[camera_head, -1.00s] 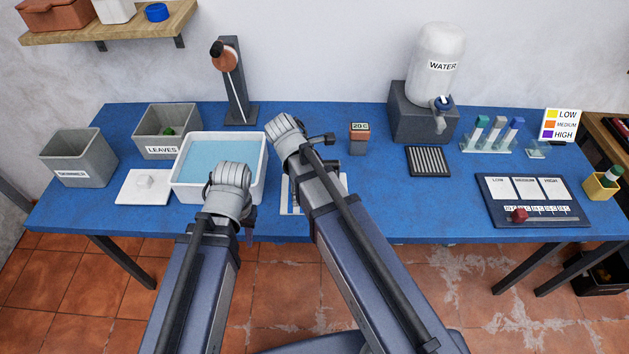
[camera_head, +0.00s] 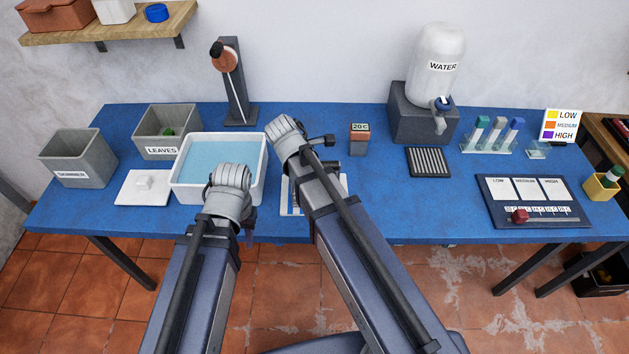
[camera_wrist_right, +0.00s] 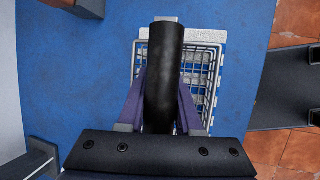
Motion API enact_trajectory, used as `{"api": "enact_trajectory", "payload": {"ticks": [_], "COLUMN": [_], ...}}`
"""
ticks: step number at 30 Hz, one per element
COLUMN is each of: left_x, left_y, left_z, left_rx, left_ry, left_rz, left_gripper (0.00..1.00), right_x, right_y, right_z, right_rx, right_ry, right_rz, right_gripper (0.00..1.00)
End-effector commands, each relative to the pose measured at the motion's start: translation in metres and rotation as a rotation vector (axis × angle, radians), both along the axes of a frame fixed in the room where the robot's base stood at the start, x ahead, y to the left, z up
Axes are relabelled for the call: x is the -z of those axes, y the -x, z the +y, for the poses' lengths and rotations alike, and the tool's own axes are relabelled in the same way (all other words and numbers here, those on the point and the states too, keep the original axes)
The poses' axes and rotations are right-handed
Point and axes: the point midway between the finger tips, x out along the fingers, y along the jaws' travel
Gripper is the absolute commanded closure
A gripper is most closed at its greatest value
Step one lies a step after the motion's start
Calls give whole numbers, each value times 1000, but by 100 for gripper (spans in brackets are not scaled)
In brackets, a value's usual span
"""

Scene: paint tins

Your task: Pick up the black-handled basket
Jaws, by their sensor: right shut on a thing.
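The wire basket (camera_wrist_right: 208,75) shows in the right wrist view, white-grey, with a thick black handle (camera_wrist_right: 166,70) over it. My right gripper (camera_wrist_right: 160,115) has its purple fingers on both sides of the handle and is shut on it. A white plate (camera_wrist_right: 188,35) shows under the basket; I cannot tell whether the basket touches it. In the head view the basket and right fingers are mostly hidden behind my right arm. My left gripper (camera_head: 248,232) hangs near the front table edge, by the water tub; its fingers are mostly hidden behind its wrist.
The white tub of water (camera_head: 262,180) stands left of the basket's place, with a white lid (camera_head: 140,188) and two grey bins beside it. A 20 C block (camera_head: 359,138), a ribbed black mat (camera_head: 429,162) and a water dispenser (camera_head: 440,60) stand right. The blue table (camera_head: 410,210) is clear at front centre-right.

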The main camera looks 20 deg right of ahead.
Motion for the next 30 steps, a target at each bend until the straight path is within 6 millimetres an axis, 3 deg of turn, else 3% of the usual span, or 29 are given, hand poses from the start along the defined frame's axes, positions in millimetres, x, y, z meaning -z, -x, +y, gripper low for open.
{"api": "enact_trajectory", "payload": {"ticks": [17,23,30], "left_x": [-4,-19,-54], "left_y": [0,0,0], "left_z": [0,0,0], "left_rx": [0,0,0], "left_ry": [0,0,0], "left_rz": [0,0,0], "left_gripper": [65,65,65], "right_x": [-4,-19,-54], "right_y": [0,0,0], "right_z": [0,0,0], "right_rx": [0,0,0], "right_ry": [0,0,0], "right_rz": [1,0,0], "right_gripper": [100,100,100]}}
